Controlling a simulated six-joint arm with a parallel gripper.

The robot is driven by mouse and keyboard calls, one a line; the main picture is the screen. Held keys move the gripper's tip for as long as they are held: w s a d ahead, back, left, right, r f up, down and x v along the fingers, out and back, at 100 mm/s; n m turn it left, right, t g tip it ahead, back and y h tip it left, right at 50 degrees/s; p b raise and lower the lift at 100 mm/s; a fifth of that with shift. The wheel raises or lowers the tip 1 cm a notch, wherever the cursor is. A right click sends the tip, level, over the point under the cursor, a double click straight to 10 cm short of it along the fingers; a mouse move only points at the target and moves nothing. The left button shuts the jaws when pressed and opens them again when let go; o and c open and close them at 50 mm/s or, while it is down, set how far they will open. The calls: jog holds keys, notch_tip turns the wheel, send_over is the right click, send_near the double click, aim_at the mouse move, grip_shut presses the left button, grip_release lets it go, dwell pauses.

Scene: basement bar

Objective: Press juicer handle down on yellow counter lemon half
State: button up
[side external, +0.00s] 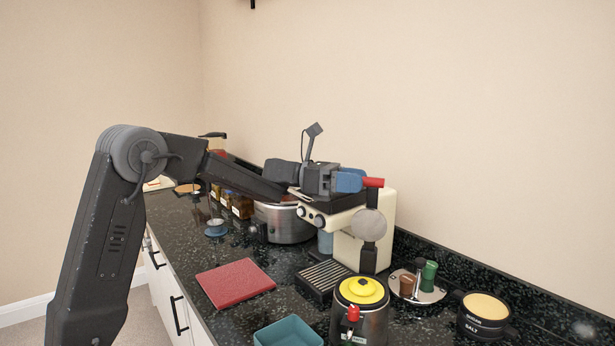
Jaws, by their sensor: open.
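My gripper (352,180), with blue fingertips, is open and held high over the counter, pointing right. Just right of its tips is a red handle (373,182) on a dark upright stem with a grey rounded disc (369,224) below it, apparently the juicer's lever. From this angle I cannot tell whether the fingertips touch the handle. A yellow round piece with a raised middle (361,290) sits on a dark metal cylinder with a red tap in front of the stem. I cannot tell whether it is the lemon half or a lid.
A cream coffee machine (389,237) stands behind the stem, with a slatted drip tray (323,279) at its left. A steel pot (285,222), red board (235,282), teal bin (288,332) and salt crock (484,322) crowd the dark counter. Open air lies above.

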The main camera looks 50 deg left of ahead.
jog(key=v, duration=0.9)
jog(key=shift+s+a, duration=0.3)
